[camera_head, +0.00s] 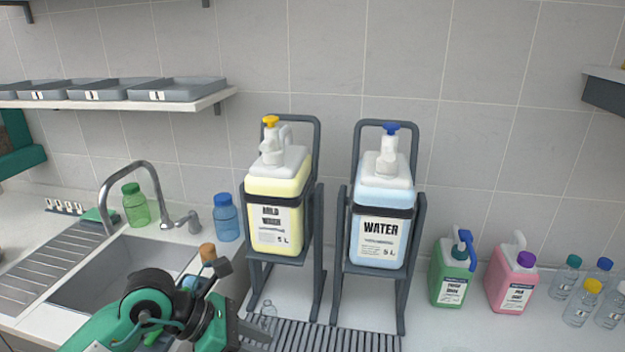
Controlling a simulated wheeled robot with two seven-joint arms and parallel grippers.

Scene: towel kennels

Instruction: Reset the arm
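My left arm comes in from the lower left in green and black. Its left gripper (254,332) is low in the picture, in front of the stand with the yellow jug. A small clear bottle (268,311) shows right by the fingertips; I cannot tell whether the fingers hold it or it stands behind them. The finger gap is not clear from this angle. My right gripper is not in view.
A yellow jug (277,199) and a blue WATER jug (382,220) sit in dark stands above a slatted grate (330,338). A sink (90,285) is left. Green (453,270) and pink (511,278) pump bottles and several small clear bottles (582,301) stand right.

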